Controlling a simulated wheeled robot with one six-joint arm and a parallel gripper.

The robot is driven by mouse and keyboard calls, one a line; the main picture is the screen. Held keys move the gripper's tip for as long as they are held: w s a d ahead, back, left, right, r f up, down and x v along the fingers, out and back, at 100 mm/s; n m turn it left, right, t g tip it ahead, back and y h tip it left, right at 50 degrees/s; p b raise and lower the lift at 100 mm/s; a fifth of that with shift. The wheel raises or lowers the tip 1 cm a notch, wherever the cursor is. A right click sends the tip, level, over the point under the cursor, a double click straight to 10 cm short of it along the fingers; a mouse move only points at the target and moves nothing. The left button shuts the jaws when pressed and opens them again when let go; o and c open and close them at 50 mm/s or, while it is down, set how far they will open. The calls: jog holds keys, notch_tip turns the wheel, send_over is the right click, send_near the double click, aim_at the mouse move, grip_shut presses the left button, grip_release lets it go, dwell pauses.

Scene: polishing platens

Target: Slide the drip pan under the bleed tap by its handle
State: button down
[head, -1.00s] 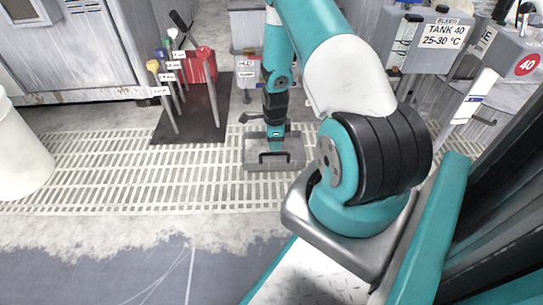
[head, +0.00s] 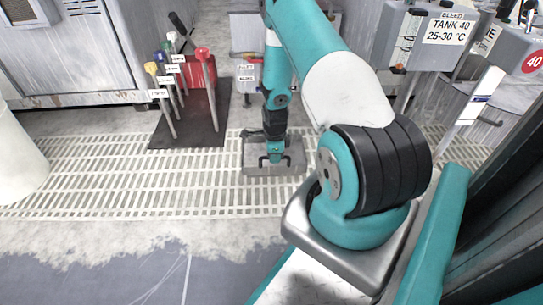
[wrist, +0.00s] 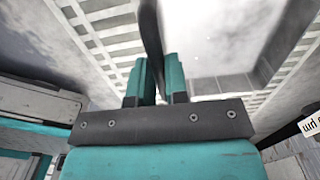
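My gripper (head: 273,158) reaches down to that handle. In the wrist view, the two teal fingers of my gripper (wrist: 160,80) stand close together on either side of the dark handle (wrist: 152,35), with little or no gap beside it. The pan's light interior lies beyond, partly hidden by the fingers. A grey box marked BLEED, TANK 40 (head: 420,40) is at the upper right. A small orange-tipped fitting (head: 399,69) sits at its lower left.
A dark mat (head: 205,125) with several coloured-knob levers (head: 165,95) stands left of the pan. A white drum (head: 18,160) is at the left edge. A labelled grey container (head: 246,74) is behind the pan. The grating (head: 130,180) left of the pan is clear.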

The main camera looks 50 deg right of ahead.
jog(key=shift+w+d+b, duration=0.55)
jog(key=shift+w+d, duration=1.2)
jog(key=shift+d, duration=0.1)
jog(key=shift+w+d+b, duration=0.9)
jog(key=shift+w+d, duration=0.8)
jog(key=shift+d, duration=0.1)
jog(key=shift+w+d+f+b, duration=0.1)
jog(key=shift+w+d+b, duration=0.95)
jog(key=shift+w+d, duration=0.25)
jog(key=shift+w+d+b, duration=0.3)
jog(key=shift+w+d, duration=0.15)
jog(key=shift+d, duration=0.05)
